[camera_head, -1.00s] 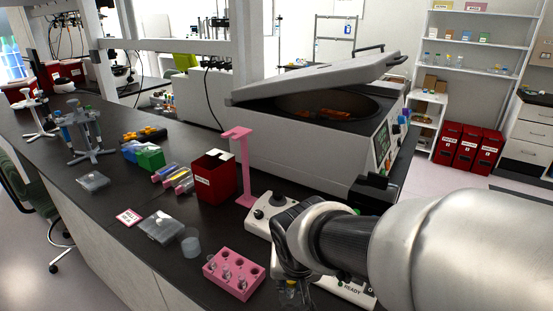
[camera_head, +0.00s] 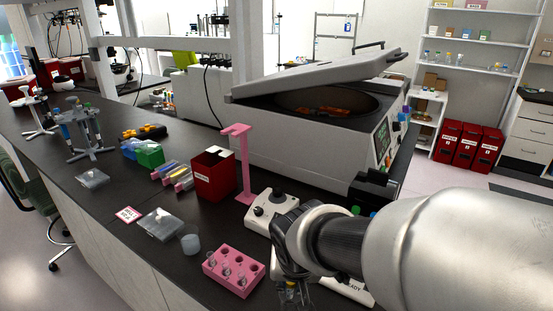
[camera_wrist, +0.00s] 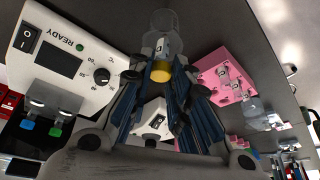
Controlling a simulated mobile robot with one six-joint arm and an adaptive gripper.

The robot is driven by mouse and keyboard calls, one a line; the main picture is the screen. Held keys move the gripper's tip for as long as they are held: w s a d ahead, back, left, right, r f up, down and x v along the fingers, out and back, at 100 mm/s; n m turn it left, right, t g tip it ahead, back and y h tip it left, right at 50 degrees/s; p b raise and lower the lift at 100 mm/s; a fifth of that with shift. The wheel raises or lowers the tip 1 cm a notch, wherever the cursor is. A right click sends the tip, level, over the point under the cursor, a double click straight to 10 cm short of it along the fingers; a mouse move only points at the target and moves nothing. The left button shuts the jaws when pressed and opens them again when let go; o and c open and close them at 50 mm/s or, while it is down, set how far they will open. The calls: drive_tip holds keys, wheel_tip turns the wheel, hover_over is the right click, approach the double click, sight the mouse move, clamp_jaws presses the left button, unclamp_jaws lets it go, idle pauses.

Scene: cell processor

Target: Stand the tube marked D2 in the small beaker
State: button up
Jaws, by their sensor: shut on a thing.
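My gripper (camera_wrist: 163,82) is shut on a tube with a yellow cap (camera_wrist: 160,71). The tube also shows in the head view (camera_head: 289,297), low in the picture and partly covered by my fingers. A small label is on the tube, but I cannot read it. The small beaker (camera_head: 190,244) is clear and stands on the dark bench, left of the pink rack (camera_head: 215,273); my gripper is to the right of both. The pink rack (camera_wrist: 212,67) holds clear tubes and shows right of my fingers in the wrist view.
A white heater (camera_wrist: 70,60) reading READY, with green- and blue-capped tubes, is beside my gripper. A clear box (camera_head: 160,224) stands behind the beaker. A pink stand (camera_head: 243,165), red bin (camera_head: 214,180) and open centrifuge (camera_head: 300,140) are farther back.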

drive_tip(key=shift+f, duration=0.55)
idle(0.4)
drive_tip(key=o, duration=0.8)
drive_tip(key=shift+c, duration=0.2)
drive_tip(key=v, duration=1.2)
drive_tip(key=s+d+f, duration=0.3)
drive_tip(key=s+d, duration=0.6)
drive_tip(key=s, duration=0.3)
drive_tip(key=shift+d+n, duration=0.35)
drive_tip(key=shift+n, duration=0.05)
